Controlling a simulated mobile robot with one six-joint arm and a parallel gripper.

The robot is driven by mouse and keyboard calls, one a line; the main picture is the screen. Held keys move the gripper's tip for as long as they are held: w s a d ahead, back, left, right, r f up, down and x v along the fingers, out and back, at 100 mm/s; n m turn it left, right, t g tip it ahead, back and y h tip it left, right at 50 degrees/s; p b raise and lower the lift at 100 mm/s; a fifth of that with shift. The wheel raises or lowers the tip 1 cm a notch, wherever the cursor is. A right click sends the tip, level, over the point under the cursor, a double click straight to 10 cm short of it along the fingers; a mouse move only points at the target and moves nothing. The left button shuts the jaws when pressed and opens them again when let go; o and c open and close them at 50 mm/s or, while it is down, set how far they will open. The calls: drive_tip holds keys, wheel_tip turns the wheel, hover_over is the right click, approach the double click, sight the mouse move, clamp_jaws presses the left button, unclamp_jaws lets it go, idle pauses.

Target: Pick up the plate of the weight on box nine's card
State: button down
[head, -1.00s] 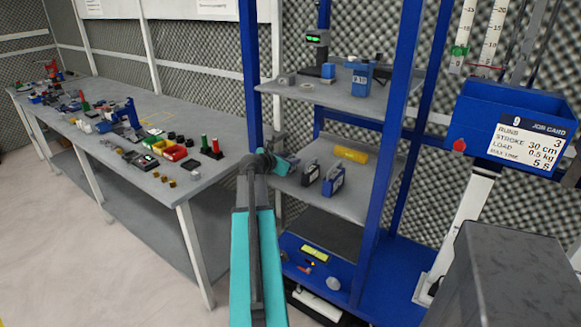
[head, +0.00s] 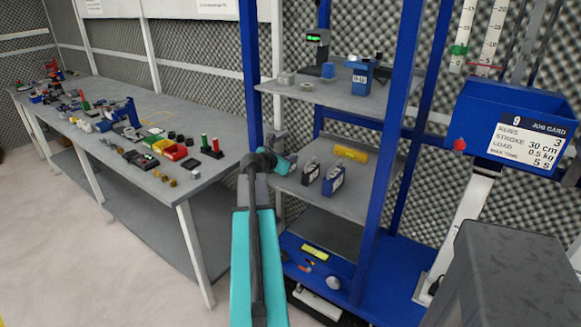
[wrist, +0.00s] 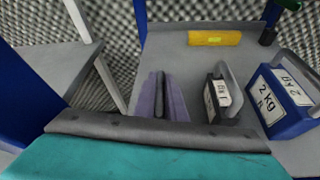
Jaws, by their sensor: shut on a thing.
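The blue box (head: 475,105) at the right bears a job card (head: 530,143) reading 9, three runs, stroke 30 cm, load 0.5 kg, max time 5 s. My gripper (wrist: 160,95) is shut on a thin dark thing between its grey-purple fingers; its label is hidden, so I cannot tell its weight. In the head view my gripper (head: 277,143) is over the left of the middle shelf. Right of it in the wrist view stand a black plate with a white label (wrist: 218,98) and a blue 2 kg plate (wrist: 283,102), both apart from my fingers.
A yellow bar (wrist: 214,38) lies at the shelf's back. The blue rack posts (head: 388,130) and the upper shelf (head: 340,95) hem in the space around my gripper. A long workbench (head: 185,185) with several small items stands at the left; the floor before it is clear.

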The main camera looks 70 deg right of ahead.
drive_tip(key=shift+w+r, duration=0.1)
drive_tip(key=shift+r, duration=1.45)
drive_tip(key=shift+a+r, duration=0.15)
drive_tip(key=shift+r, duration=0.1)
drive_tip(key=w+a+b, duration=0.1)
drive_tip(key=w+a, duration=0.1)
drive_tip(key=a, duration=0.5)
drive_tip(key=w+a+r+b, duration=0.1)
drive_tip(key=w+a, duration=0.2)
drive_tip(key=a, duration=0.4)
drive_tip(key=shift+w+a+r, duration=0.25)
drive_tip(key=shift+w+a, duration=0.05)
drive_tip(key=shift+a, duration=0.05)
